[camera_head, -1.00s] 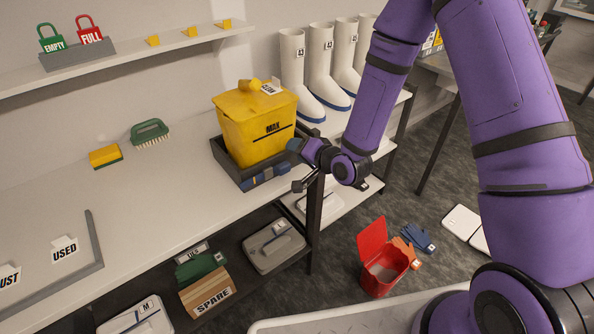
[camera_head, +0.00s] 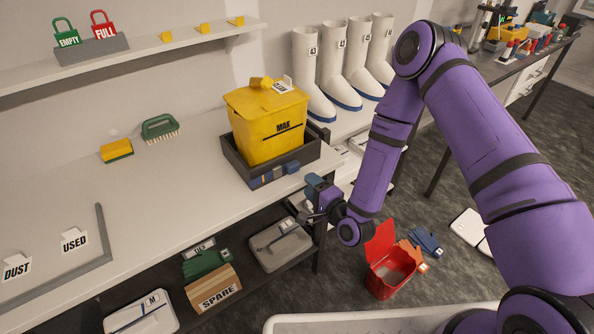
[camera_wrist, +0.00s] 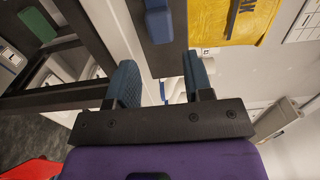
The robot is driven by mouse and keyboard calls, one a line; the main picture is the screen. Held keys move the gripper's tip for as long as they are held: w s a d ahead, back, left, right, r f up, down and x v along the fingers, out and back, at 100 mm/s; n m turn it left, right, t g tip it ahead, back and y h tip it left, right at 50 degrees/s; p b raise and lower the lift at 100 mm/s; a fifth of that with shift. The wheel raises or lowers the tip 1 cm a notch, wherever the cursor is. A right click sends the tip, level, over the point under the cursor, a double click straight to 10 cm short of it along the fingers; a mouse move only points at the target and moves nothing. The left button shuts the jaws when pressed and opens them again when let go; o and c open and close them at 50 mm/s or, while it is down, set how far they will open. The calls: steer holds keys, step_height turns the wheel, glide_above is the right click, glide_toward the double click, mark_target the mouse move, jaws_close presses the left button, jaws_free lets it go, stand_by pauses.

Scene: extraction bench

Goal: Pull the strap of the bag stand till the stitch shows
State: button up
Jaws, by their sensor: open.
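The bag stand (camera_head: 233,170) is a dark grey open tray at the right end of the bench. It holds a yellow bag (camera_head: 270,135) marked MAX, with a yellow closure on top. A blue strap (camera_head: 291,168) shows at the stand's front side; a blue block, seemingly its end, shows in the wrist view (camera_wrist: 158,22). No stitch can be made out at this size. My gripper (camera_head: 311,201) is open and empty, just off the bench's front corner, below and right of the strap and apart from it. In the wrist view its two blue fingers (camera_wrist: 161,85) stand wide apart.
White boots (camera_head: 342,75) stand behind on a rack. A sponge (camera_head: 116,150) and green brush (camera_head: 160,129) lie on the bench. The lower shelf holds a SPARE box (camera_head: 213,290) and a grey tray (camera_head: 280,247). A red bin (camera_head: 390,272) stands open on the floor.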

mark_target(295, 170)
steer(key=x, duration=0.8)
steer(key=shift+a, duration=0.1)
